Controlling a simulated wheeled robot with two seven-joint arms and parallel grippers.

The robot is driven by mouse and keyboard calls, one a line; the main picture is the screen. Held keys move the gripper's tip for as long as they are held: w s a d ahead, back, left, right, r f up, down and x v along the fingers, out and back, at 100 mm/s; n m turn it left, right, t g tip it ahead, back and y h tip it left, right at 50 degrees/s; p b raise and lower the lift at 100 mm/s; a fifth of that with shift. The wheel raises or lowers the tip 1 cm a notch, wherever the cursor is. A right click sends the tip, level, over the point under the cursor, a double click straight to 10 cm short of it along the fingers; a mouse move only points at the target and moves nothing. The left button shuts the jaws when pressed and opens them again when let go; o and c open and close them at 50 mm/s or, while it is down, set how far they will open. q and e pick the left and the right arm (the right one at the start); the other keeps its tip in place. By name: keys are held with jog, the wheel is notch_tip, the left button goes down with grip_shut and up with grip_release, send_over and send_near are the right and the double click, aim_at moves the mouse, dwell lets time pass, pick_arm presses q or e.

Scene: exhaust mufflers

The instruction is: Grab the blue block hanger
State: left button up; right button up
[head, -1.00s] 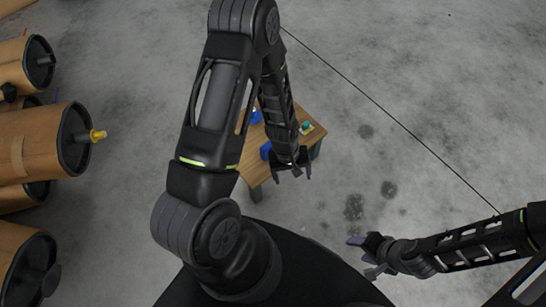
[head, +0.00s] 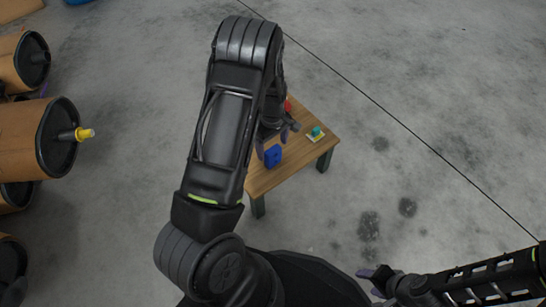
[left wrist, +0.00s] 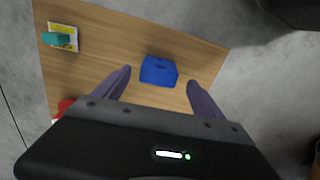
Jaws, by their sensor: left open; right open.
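The blue block hanger (head: 273,156) stands on a small wooden table (head: 290,168), near its left part in the head view. It also shows in the left wrist view (left wrist: 158,71), between and beyond the two fingers. My left gripper (head: 283,130) is open and empty above the table, just behind the block in the head view; its fingers (left wrist: 160,88) do not appear to touch it. My right gripper (head: 370,281) is open and empty at the lower right, away from the table.
A teal item on a yellow-and-white base (head: 316,134) sits at the table's right side. A red object (head: 288,105) is partly hidden behind my left arm. Large brown mufflers (head: 30,140) with black ends stand at the left. The floor right of the table is clear.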

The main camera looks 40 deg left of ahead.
aim_at(273, 158)
pick_arm(q)
jog(key=shift+f+b, duration=0.4)
jog(key=shift+f, duration=0.85)
notch_tip(273, 158, down, 5)
jog(key=b, duration=0.3)
jog(key=shift+w+f, duration=0.1)
jog(key=shift+f, duration=0.05)
jog(key=shift+c, duration=0.6)
jog(key=c, duration=1.4)
